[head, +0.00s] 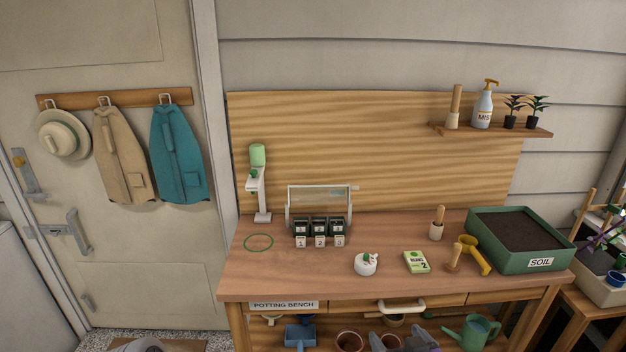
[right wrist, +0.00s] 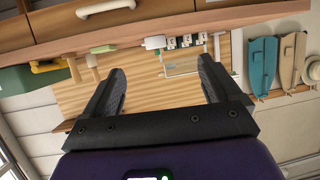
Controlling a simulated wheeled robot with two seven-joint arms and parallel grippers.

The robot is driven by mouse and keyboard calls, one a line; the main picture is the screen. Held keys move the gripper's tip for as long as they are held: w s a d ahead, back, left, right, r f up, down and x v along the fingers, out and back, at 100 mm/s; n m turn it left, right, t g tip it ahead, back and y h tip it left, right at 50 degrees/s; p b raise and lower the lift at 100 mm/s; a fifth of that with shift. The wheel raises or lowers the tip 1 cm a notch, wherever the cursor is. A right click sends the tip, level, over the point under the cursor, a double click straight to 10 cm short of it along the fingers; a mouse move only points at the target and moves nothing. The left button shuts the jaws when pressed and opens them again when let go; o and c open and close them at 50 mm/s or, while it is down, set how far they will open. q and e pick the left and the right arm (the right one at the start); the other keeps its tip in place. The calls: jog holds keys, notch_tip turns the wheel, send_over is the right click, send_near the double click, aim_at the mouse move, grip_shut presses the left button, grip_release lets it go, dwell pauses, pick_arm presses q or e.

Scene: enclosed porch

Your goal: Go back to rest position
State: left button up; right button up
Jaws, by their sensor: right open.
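My right gripper (head: 403,343) shows at the bottom edge of the head view, in front of the potting bench (head: 320,282) and low, by its lower shelf. In the right wrist view its two dark fingers (right wrist: 160,85) stand wide apart with nothing between them. That view shows the bench upside down, with a white drawer handle (right wrist: 105,8) near the top. I cannot make out my left gripper in either view.
A drawer handle (head: 401,306) sticks out in front. A watering can (head: 472,333) stands below.

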jog(key=s+a+f+m+g+p, duration=0.15)
jog(key=f+g, duration=0.25)
jog(key=f, duration=0.6)
jog(key=s+a+f+m+g+p, duration=0.1)
jog(key=s+a+f+g, duration=0.15)
jog(key=f, duration=0.85)
pick_arm(q)
jog(key=r, duration=0.1)
jog(key=r+p, duration=0.1)
jog(key=r, duration=0.2)
jog(key=shift+w+r+p, duration=0.15)
jog(key=shift+w+p, duration=0.15)
jog(key=shift+w, duration=0.05)
pick_arm(e)
jog(key=s+a+f+m+g+y, duration=0.1)
jog(key=s+a+f+g, duration=0.1)
jog(key=s+f, duration=0.4)
jog(key=s+a+f+m+g+y, duration=0.1)
jog(key=s+f+g, duration=0.3)
jog(key=s+f, duration=0.2)
jog(key=shift+s+a+f, duration=0.35)
